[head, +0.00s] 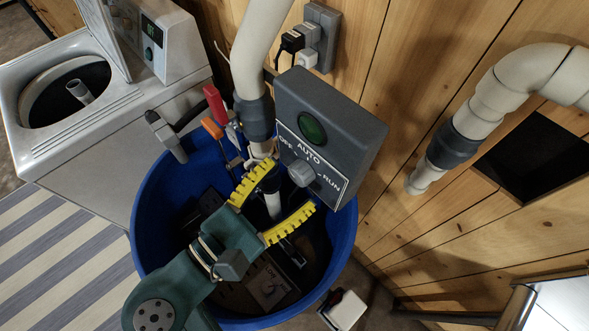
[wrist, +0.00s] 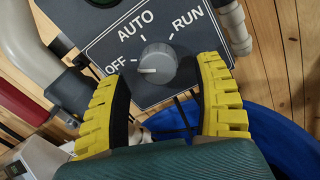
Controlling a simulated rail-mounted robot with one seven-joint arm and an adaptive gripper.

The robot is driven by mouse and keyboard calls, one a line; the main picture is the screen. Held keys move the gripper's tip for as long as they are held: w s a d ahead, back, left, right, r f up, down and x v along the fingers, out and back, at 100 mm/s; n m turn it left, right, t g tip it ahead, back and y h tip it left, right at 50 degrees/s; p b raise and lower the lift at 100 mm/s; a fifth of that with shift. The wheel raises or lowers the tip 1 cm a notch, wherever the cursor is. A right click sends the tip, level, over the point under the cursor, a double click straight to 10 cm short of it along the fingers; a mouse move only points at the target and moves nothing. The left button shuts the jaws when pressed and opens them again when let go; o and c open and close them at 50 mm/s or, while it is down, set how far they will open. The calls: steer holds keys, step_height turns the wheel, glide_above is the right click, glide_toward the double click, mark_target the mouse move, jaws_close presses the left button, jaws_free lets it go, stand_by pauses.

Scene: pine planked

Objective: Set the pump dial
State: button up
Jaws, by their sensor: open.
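The pump dial is a round grey knob (head: 301,173) on the labelled face of a dark grey control box (head: 345,118). In the wrist view the knob (wrist: 158,62) has a white pointer mark on its left side, towards OFF; AUTO is above and RUN at upper right. My gripper (head: 291,186) is open, its yellow ridged fingers in front of the box. In the wrist view my gripper (wrist: 162,72) has one finger on each side of the knob, with visible gaps and nothing held. Depth to the knob is hard to judge.
A blue tub (head: 145,215) lies below the box, with dark items inside and tools at its rim. A pale pipe (head: 262,45) drops close to the box's left side. Another pipe (head: 490,105) is on the right wall. A washing machine (head: 110,130) stands left.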

steer(key=shift+x, duration=1.05)
steer(key=shift+a, duration=0.1)
steer(key=c, duration=1.2)
